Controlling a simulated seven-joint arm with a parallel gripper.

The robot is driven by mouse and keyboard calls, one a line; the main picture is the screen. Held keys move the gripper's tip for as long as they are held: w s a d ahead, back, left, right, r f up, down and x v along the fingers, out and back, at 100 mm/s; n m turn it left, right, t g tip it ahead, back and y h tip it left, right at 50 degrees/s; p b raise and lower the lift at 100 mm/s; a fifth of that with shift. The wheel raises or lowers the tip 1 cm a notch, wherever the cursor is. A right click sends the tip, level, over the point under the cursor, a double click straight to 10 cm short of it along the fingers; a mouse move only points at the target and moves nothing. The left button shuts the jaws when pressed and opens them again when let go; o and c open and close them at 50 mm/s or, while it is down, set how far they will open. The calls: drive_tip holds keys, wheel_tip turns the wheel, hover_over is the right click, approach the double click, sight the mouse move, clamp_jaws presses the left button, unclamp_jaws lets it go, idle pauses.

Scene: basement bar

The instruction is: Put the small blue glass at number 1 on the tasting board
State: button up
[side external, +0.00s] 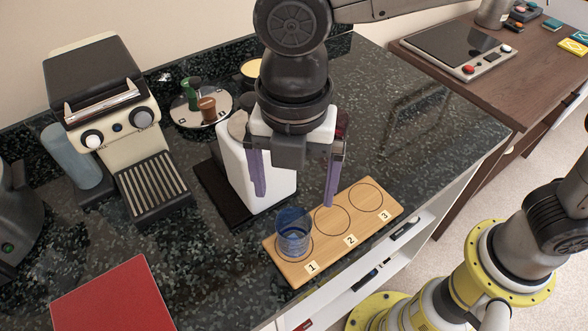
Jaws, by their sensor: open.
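The small blue glass (294,232) stands upright on the wooden tasting board (328,249), at the circle by number 1. Its base covers most of that circle, with part of the ring showing beside it. The circles at numbers 2 and 3 are empty. My gripper (295,200) is open, its two purple fingers pointing down, above and behind the glass in this view. The fingers are apart from each other and nothing is held between them. I cannot tell the exact gap between the fingers and the glass.
A white container (270,185) stands on a dark base behind my gripper. A coffee machine (110,110) is at the left, and a red book or folder (113,297) lies at the front left. A round tray (185,113) with small coloured items is at the back. The counter right of the board is clear.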

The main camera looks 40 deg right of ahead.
drive_tip(key=d+r+m+t+y, duration=0.1)
drive_tip(key=d+r+m, duration=0.2)
drive_tip(key=d+m, duration=0.55)
drive_tip(key=d+r+m+t, duration=0.25)
drive_tip(key=d+m, duration=0.25)
drive_tip(key=d, duration=0.7)
drive_tip(key=s+d+f+m+t+h, duration=0.1)
drive_tip(key=s+d+f+m, duration=0.3)
drive_tip(key=s+d+m, duration=0.4)
drive_tip(key=shift+s+d+f+m+t, duration=0.5)
drive_tip(key=shift+d+m, duration=1.35)
drive_tip(key=shift+m, duration=0.9)
drive_tip(key=shift+w+r, duration=0.1)
